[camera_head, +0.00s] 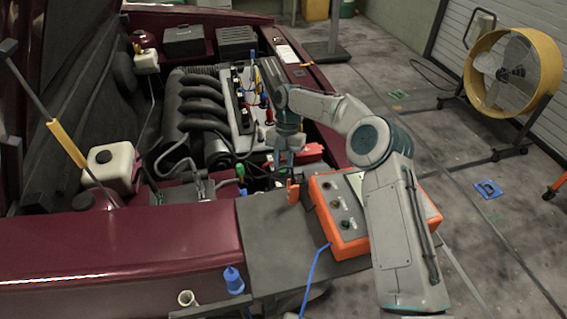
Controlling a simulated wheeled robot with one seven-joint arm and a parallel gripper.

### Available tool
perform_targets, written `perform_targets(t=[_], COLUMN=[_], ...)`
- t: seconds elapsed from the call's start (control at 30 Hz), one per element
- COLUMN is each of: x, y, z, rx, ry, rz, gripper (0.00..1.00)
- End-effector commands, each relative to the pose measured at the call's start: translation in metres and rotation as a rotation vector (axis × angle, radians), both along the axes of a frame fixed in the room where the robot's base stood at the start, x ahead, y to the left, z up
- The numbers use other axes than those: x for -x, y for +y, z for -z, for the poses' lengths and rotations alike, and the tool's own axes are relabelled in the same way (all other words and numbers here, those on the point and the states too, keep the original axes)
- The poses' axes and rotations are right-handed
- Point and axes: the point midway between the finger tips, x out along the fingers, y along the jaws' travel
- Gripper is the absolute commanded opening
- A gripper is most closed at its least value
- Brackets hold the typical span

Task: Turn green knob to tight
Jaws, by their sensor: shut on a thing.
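An orange control box (349,243) with a grey top panel stands on the right side of the engine bay's front edge. The green knob (344,224) is a small round knob low on that panel, with other knobs behind it. I cannot read its setting. My gripper (289,163) points down over the engine bay, behind and left of the box and apart from the green knob. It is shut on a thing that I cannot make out. A small orange piece (293,190) shows just below it; I cannot tell whether they touch.
My forearm passes over the box's right part and hides some of it. A red part (309,153) lies behind the gripper. The dark engine (195,110) fills the bay to the left. A blue cable (316,272) runs from the box. A yellow fan (513,70) stands far right.

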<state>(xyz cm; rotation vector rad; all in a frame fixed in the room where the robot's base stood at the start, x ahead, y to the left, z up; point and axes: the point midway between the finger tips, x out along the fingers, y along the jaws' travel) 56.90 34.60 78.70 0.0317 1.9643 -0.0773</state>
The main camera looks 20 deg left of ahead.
Motion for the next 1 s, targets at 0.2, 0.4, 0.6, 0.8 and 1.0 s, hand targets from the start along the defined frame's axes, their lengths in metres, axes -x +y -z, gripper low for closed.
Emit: perform_targets(t=[0.2,0.4,0.6,0.8,1.0], x=[-0.0019,-0.002,-0.002,-0.0007,-0.0003], y=[-0.0008,-0.0007,-0.0007,0.0004,0.0012], z=[-0.0003,-0.0003,-0.0003,-0.0003,-0.003], rx=[0.001,0.001,0.001,0.001,0.0], ry=[-0.006,-0.007,-0.007,-0.004,-0.003], rz=[-0.029,-0.032,-0.031,-0.033,-0.034], gripper=[0.02,0.02,0.3,0.46,0.46])
